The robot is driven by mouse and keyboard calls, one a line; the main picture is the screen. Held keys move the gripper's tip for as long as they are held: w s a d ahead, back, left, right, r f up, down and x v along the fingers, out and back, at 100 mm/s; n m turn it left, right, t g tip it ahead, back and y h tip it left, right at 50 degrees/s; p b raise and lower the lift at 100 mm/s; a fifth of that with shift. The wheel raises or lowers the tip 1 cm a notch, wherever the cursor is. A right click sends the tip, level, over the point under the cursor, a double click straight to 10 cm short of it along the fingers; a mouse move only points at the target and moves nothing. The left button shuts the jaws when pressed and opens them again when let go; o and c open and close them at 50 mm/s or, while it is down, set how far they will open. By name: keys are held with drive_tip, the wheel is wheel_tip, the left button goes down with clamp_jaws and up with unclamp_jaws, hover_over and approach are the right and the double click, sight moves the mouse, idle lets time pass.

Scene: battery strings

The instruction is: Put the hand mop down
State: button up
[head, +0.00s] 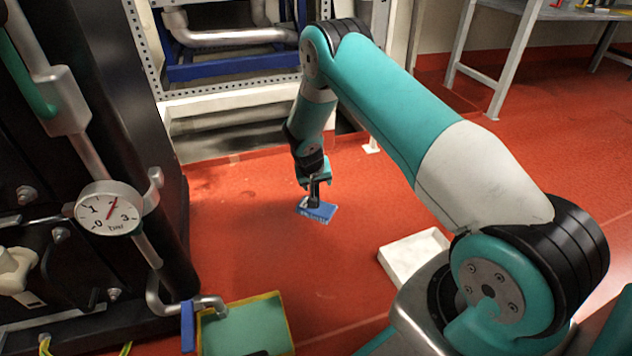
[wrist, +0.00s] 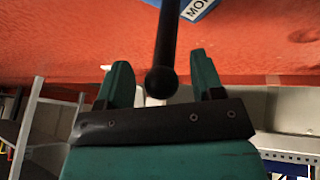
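The hand mop has a blue head (head: 317,210) and a short dark handle (wrist: 165,35). In the head view it is upright below my gripper (head: 314,178), over the red floor; I cannot tell whether its head touches the floor. In the wrist view, the handle's rounded end lies between the two green fingers of my gripper (wrist: 160,78). A gap shows on both sides of the handle, so the fingers look open around it and apart from it. Part of the mop's blue head with lettering (wrist: 198,8) shows at the top edge.
A white tray (head: 400,262) lies on the floor to the right of the mop. A green panel with a yellow edge (head: 245,328) is at the front left. Dark equipment with a pressure gauge (head: 108,209) stands at left. Red floor (head: 235,240) around the mop is clear.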

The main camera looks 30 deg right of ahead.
drive_tip(key=shift+r, duration=0.15)
drive_tip(key=s+a+r+n+y+p, duration=0.1)
drive_tip(key=s+a+r+p, duration=0.1)
drive_tip(key=a+r, duration=0.45)
drive_tip(key=s+a+r+n+y+p, duration=0.1)
drive_tip(key=s+a+r+p, duration=0.2)
drive_tip(key=r, duration=0.7)
drive_tip(key=s+a+r+n+y+p, duration=0.15)
drive_tip(key=a+r, duration=0.25)
drive_tip(key=r, duration=0.4)
drive_tip(key=s+a+r+n+g+y, duration=0.1)
drive_tip(key=s+a+r+n, duration=0.2)
drive_tip(key=s+r, duration=0.3)
drive_tip(key=s+a+r+n+g+y, duration=0.1)
drive_tip(key=s+a+r, duration=0.4)
drive_tip(key=s, duration=0.8)
drive_tip(key=s+a+r+n+g+y, duration=0.1)
drive_tip(key=s+a+r+n+y, duration=0.1)
drive_tip(key=s+a+r+n, duration=0.2)
drive_tip(key=s+a+r, duration=0.1)
drive_tip(key=s+r, duration=0.2)
drive_tip(key=s, duration=0.3)
drive_tip(key=shift+n+y+p, duration=0.35)
drive_tip(key=shift+p, duration=0.05)
drive_tip(key=shift+s+r, duration=0.1)
